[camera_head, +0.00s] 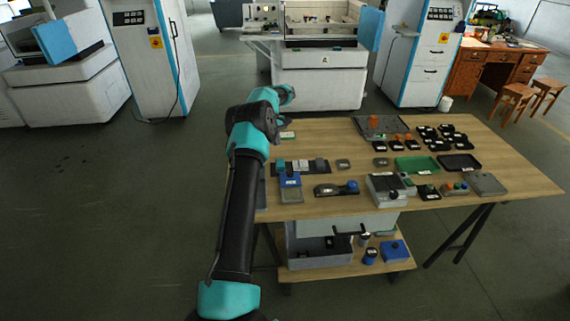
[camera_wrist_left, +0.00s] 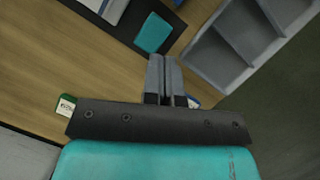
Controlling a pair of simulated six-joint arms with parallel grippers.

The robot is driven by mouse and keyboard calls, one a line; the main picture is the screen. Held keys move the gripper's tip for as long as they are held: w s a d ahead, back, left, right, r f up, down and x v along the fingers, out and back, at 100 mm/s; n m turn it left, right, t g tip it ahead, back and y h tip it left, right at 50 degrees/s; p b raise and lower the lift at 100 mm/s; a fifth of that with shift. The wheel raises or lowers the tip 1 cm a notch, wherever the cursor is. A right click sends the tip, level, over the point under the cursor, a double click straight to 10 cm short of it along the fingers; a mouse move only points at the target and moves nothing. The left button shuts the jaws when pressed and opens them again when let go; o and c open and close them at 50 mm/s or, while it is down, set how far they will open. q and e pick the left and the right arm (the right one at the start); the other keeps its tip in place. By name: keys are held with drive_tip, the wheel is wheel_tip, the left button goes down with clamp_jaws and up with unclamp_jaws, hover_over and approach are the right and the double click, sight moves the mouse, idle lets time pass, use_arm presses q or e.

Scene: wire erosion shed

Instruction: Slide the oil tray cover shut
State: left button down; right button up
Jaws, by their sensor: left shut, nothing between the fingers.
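My left gripper shows in the left wrist view (camera_wrist_left: 164,62), with its two grey fingers together and nothing between them. In the head view, my left arm reaches the table's left back edge; its fingers are too small to make out there. A grey open tray (camera_head: 318,262) stands on the low shelf under the table. A pale grey panel (camera_head: 335,222) with a dark handle (camera_head: 350,232) lies over its back part and looks like the cover. The front of the tray is uncovered. My gripper is well away from it. My right gripper is not in view.
The wooden table (camera_head: 450,205) carries many small parts, mats and fixtures. A blue box (camera_head: 394,251) stands on the low shelf, right of the tray. In the left wrist view, a teal block (camera_wrist_left: 153,33) and a grey compartmented box (camera_wrist_left: 205,62) are near the fingers.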

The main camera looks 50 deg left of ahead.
sight(290, 177)
use_arm(q)
drive_tip(key=x, duration=0.7)
drive_tip(key=shift+s+d+f, duration=0.15)
drive_tip(key=shift+d+f, duration=0.05)
drive_tip(key=shift+d, duration=0.4)
drive_tip(key=shift+s+d+f, duration=0.1)
drive_tip(key=shift+d+f, duration=0.05)
drive_tip(key=shift+d, duration=0.5)
drive_tip(key=shift+s+d, duration=0.15)
drive_tip(key=shift+d, duration=0.75)
